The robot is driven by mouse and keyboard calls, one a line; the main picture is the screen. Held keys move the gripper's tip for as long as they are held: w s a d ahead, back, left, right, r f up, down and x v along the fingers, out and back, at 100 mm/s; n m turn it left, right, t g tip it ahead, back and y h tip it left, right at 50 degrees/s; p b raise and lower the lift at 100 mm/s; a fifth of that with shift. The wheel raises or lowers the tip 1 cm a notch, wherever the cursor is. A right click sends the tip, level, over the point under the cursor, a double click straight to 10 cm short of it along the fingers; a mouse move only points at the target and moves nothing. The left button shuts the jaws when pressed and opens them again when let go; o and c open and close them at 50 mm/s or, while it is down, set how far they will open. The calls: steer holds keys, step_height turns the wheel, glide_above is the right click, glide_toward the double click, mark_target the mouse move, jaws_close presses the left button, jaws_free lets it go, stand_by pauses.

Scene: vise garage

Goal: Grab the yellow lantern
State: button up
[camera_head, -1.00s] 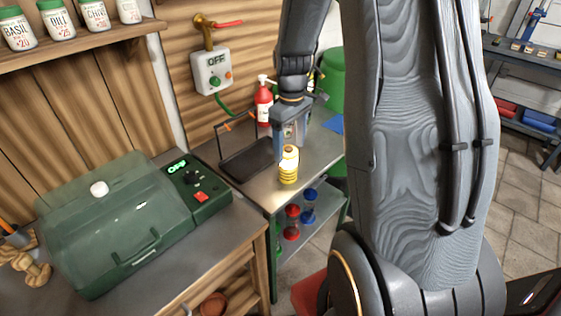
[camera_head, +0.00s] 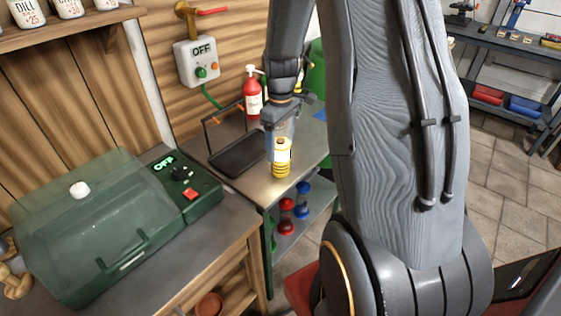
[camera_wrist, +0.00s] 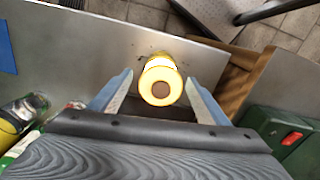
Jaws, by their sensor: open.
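The yellow lantern (camera_head: 281,170) stands upright near the front edge of the metal side table (camera_head: 262,190), with a pale glowing middle and ribbed yellow base. In the wrist view, I look down on its round yellow top (camera_wrist: 161,82), which has a brown centre. My gripper (camera_head: 279,150) is open above and around the lantern's upper part in the head view. In the wrist view, my gripper's two blue-grey fingers (camera_wrist: 158,88) stand to the left and right of the lantern, with a gap on each side. The fingertips' exact height against the lantern is hard to tell.
A black tray with an upright handle (camera_head: 236,158) lies left of the lantern. A red bottle (camera_head: 253,95) stands behind. A green grill (camera_head: 85,225) is on the left bench. Red and blue items (camera_head: 287,207) sit on the shelf below the tabletop.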

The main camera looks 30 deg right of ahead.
mark_target(281, 158)
steer(key=shift+f+p, duration=1.15)
steer(key=shift+f, duration=1.8)
steer(key=shift+c, duration=0.4)
steer(key=c, duration=1.2)
steer(key=shift+r, duration=0.1)
steer(key=shift+c, duration=0.2)
